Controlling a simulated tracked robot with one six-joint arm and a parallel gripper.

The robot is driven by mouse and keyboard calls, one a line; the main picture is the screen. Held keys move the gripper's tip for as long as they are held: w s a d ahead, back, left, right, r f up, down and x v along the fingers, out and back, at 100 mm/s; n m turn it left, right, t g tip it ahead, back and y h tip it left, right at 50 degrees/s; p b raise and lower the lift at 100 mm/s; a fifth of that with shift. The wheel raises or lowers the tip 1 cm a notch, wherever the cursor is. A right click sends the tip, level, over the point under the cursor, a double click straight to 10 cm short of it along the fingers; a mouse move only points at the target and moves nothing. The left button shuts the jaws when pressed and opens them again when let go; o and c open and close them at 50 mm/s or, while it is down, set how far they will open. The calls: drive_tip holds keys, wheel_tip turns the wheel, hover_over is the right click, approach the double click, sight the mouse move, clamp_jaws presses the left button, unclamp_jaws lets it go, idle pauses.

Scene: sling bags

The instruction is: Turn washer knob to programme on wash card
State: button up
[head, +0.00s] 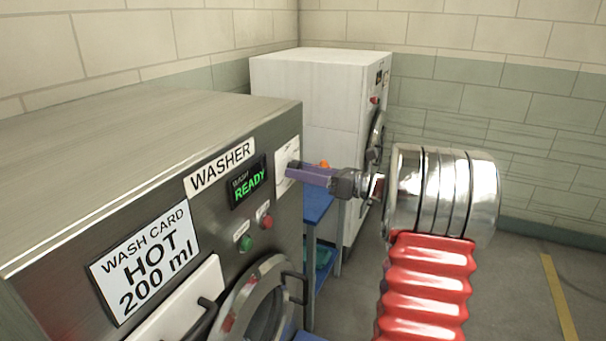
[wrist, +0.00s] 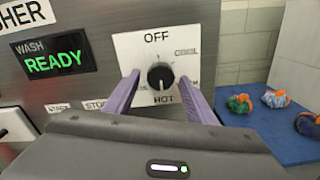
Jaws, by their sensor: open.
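The wash card (head: 145,262) on the washer (head: 140,130) reads HOT, 200 ml. In the wrist view the black washer knob (wrist: 160,76) sits on a white dial plate (wrist: 126,50), with OFF above, COOL at upper right and HOT below; the side labels are partly hidden by my fingers. A pale mark shows on the knob, too small to read its direction surely. My gripper (wrist: 158,88), with purple fingers, is open, one finger on each side of the knob; contact cannot be told. In the head view my gripper (head: 308,173) hides the knob before the dial plate (head: 284,155).
The washer display (wrist: 55,58) reads READY. Green (head: 246,243) and red (head: 266,221) buttons sit below it, above the round door (head: 262,305). A blue table (wrist: 300,75) with several small cloth bundles (wrist: 239,103) stands right of the washer. A white machine (head: 310,90) stands behind.

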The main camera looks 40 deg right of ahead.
drive_tip(key=v, duration=1.3)
drive_tip(key=shift+s+d, duration=0.15)
drive_tip(key=shift+s, duration=0.2)
